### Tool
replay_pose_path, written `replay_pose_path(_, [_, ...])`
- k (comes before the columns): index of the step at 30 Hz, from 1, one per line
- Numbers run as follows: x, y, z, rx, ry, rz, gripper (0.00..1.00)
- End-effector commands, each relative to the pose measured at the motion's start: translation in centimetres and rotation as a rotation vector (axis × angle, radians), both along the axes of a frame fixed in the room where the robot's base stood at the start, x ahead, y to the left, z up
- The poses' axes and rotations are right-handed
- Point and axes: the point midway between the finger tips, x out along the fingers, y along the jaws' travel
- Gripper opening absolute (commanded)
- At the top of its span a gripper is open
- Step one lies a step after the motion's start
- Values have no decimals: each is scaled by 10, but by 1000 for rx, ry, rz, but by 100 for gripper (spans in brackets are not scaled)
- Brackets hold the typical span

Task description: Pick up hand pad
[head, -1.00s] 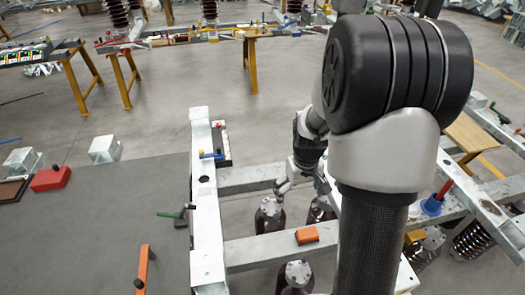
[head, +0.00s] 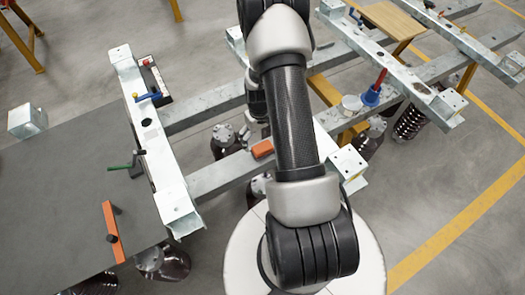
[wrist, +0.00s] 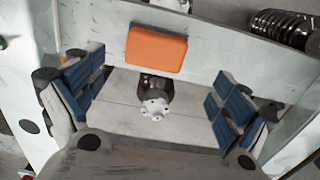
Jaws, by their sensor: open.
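The hand pad appears to be the orange rectangular block (head: 262,149) lying flat on a grey metal crossbeam (head: 218,175). In the head view my arm passes just to its right and hides part of the beam. In the wrist view the orange pad (wrist: 157,50) lies on the beam above the middle of the picture, beyond my fingertips. My gripper (wrist: 156,97) is open and empty, its blue-padded fingers wide apart to the left and right. The pad is not between the finger pads. In the head view the gripper is mostly hidden.
Dark insulators with pale caps (head: 222,136) stand below the beams; one cap (wrist: 154,108) shows between my fingers. A white upright-sided rail (head: 150,135) runs at left beside a dark table (head: 60,190) with an orange bar (head: 113,232). A blue-and-red tool (head: 375,88) stands at right.

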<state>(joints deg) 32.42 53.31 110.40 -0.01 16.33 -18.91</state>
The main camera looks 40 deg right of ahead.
Motion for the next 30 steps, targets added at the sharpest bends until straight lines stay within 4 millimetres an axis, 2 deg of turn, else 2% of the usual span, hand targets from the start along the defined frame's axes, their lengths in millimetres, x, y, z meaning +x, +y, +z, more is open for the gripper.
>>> replay_pose_path(8, [-2,-2,-17,0,0,-1,94])
replay_pose_path(15, [-10,-5,-53,1,2,1,94])
replay_pose_path(18, [-9,-6,-61,0,0,1,94])
replay_pose_path(24, [-8,-6,-60,0,-2,0,94])
replay_pose_path(30, [-8,-6,-60,0,-1,0,81])
